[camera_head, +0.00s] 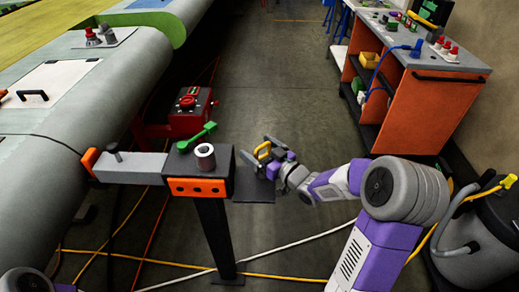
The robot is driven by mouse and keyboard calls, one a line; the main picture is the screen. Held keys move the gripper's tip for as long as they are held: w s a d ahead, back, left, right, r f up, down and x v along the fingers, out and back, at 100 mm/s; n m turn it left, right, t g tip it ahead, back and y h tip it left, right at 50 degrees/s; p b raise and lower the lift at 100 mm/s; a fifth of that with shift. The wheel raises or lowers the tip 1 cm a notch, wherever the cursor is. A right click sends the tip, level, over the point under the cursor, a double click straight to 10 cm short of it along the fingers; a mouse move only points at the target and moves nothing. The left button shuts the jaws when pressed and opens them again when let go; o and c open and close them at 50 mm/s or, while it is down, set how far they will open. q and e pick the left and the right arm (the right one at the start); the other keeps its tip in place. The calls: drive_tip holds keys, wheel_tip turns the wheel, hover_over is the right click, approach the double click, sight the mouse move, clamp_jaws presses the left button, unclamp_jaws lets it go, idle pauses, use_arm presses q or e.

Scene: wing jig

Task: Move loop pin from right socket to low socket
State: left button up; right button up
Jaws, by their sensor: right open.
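A yellow loop (263,150), which looks like the top of the loop pin, stands over the dark plate (254,187) at the right side of the jig. My right gripper (268,152) is at the loop, coming in from the right, and its jaws are open around or beside it. The gripper hides the pin's lower part and the socket under it. A silver hollow cylinder (205,157) stands on the dark jig block (183,168). I cannot tell which socket is the low one. My left gripper is out of view.
A green lever (197,137) lies behind the cylinder. A grey beam (135,167) with a dark peg (116,154) runs left towards the wing (60,165). A red box (190,108) stands behind. An orange workbench (425,112) and cables on the floor are farther off.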

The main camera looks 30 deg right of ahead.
drive_tip(key=shift+r, duration=0.35)
drive_tip(key=p+v, duration=0.2)
drive_tip(key=v, duration=1)
